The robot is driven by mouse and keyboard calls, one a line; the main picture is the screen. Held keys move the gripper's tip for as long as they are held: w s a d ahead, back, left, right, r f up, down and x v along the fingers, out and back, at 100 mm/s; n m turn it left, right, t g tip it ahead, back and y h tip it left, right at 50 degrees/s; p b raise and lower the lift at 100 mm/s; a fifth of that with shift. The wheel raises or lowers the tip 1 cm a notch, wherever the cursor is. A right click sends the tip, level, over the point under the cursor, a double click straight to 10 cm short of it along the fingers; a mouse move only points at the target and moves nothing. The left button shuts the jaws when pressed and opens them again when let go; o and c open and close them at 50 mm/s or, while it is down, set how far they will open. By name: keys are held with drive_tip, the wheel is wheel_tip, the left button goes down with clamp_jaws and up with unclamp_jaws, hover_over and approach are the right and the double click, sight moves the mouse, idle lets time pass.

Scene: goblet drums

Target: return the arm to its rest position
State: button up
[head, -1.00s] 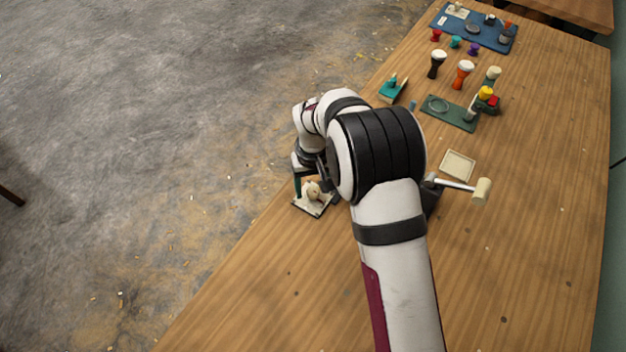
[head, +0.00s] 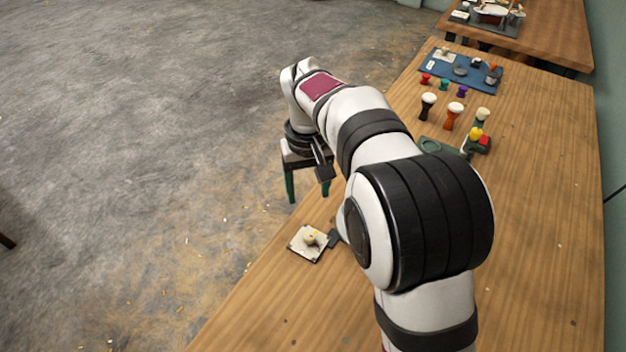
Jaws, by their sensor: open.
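My gripper (head: 308,192) hangs at the left of my arm in the head view. Its two green-tipped fingers stand apart with nothing between them, so it is open and empty. It is raised near the table's left edge, with the grey floor behind it in the picture. My arm (head: 400,180) reaches up from the bottom right and hides the middle of the wooden table (head: 540,240).
A small pale pad (head: 297,249) with a cream object (head: 313,238) lies near the left edge, below my gripper in the picture. Goblet drums (head: 454,115), a green tray (head: 432,145) and a blue mat (head: 435,73) are farther back. The table's right side is clear.

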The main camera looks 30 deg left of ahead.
drive_tip(key=s+d+r+m, duration=0.2)
drive_tip(key=d+r+m, duration=0.1)
drive_tip(key=d, duration=0.6)
drive_tip(key=s+d+r+m, duration=0.2)
drive_tip(key=d+r+m, duration=0.15)
drive_tip(key=d, duration=0.55)
drive_tip(key=s+d+f+m+y, duration=0.1)
drive_tip(key=s+d+f+m, duration=0.2)
drive_tip(key=s+d+m, duration=0.5)
drive_tip(key=s+d, duration=0.4)
drive_tip(key=s, duration=0.3)
drive_tip(key=shift+s+y, duration=0.35)
drive_tip(key=shift+y, duration=0.05)
